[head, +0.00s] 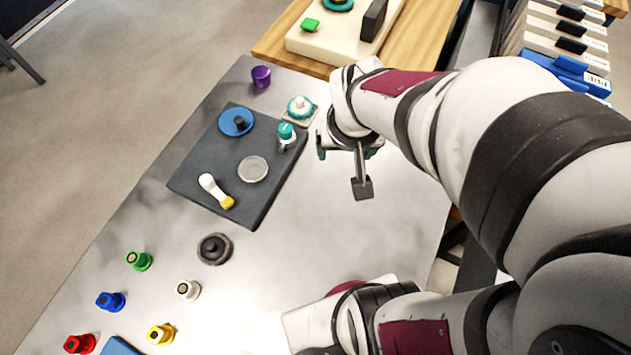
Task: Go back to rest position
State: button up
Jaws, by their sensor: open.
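My gripper (347,150) is above the grey table (400,225), to the right of the dark mat (190,180). Its jaws are apart, with teal parts showing on both sides. A dark grey block on a thin stem shows just below it; I cannot tell whether it belongs to the gripper. No held object is clearly visible. On the mat are a blue disc (231,125) with a dark knob, a pale grey disc (253,169), a white and yellow piece (213,187) lying flat, and a teal-capped white piece (287,136) standing near the right edge.
A teal and white round piece (300,106) and a purple cup (261,77) are near the far edge. Green (139,260), blue (111,301), red (79,343), yellow (161,333), white (187,290) and black (214,247) pieces stand nearer. Boxes (565,40) are at the upper right.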

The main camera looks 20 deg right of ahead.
jog(key=s+a+r+m+g+y, duration=0.1)
jog(key=s+a+r+g+y, duration=0.2)
jog(key=s+a, duration=0.6)
jog(key=s+r, duration=0.1)
jog(key=s, duration=0.3)
jog(key=shift+s+a+m, duration=0.2)
jog(key=shift+a+m, duration=0.1)
jog(key=shift+m, duration=0.1)
